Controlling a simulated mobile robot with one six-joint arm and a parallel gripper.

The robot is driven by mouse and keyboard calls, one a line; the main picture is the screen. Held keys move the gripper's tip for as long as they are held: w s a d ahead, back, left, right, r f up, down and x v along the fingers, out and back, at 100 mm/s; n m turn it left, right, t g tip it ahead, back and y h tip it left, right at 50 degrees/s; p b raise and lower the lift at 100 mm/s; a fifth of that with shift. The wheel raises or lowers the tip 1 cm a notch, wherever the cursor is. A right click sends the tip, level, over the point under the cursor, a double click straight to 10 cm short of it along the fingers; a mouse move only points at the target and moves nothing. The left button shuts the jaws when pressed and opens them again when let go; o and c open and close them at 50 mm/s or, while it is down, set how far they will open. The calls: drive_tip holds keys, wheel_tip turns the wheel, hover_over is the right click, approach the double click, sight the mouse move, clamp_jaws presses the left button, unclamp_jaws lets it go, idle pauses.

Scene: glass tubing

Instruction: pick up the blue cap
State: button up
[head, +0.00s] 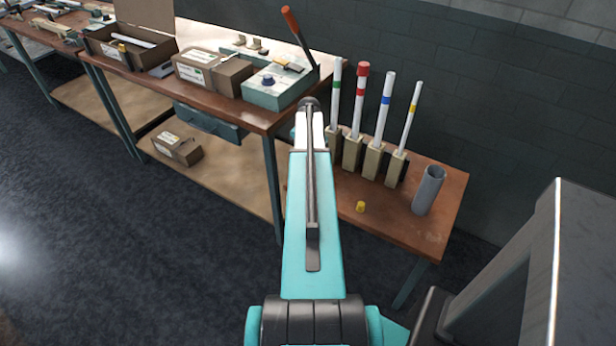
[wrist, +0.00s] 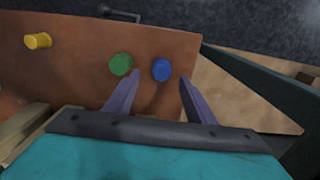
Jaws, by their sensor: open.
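In the wrist view the blue cap (wrist: 161,69) stands on the brown tabletop (wrist: 85,80). My gripper (wrist: 159,80) is open and empty, with one finger on each side of the view. The blue cap shows in the gap just beyond the fingertips; I cannot tell the height between them. A green cap (wrist: 120,64) is close to the left of the blue cap, near the left fingertip. In the head view my arm hides the gripper, the blue cap and the green cap.
A yellow cap (head: 360,206) lies on the low table (head: 400,227). Several banded white tubes stand in wooden blocks behind it, one with a red cap (head: 363,69). A grey cylinder (head: 428,190) stands at the right. A higher bench (head: 140,83) is at the left.

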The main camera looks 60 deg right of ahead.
drive_tip(key=shift+w+a+f+p, duration=0.1)
drive_tip(key=shift+f+p, duration=0.2)
drive_tip(key=shift+f, duration=0.9)
drive_tip(key=shift+w+f+p, duration=0.1)
drive_tip(key=shift+f+p, duration=0.2)
drive_tip(key=shift+f, duration=0.85)
drive_tip(key=c, duration=1.1)
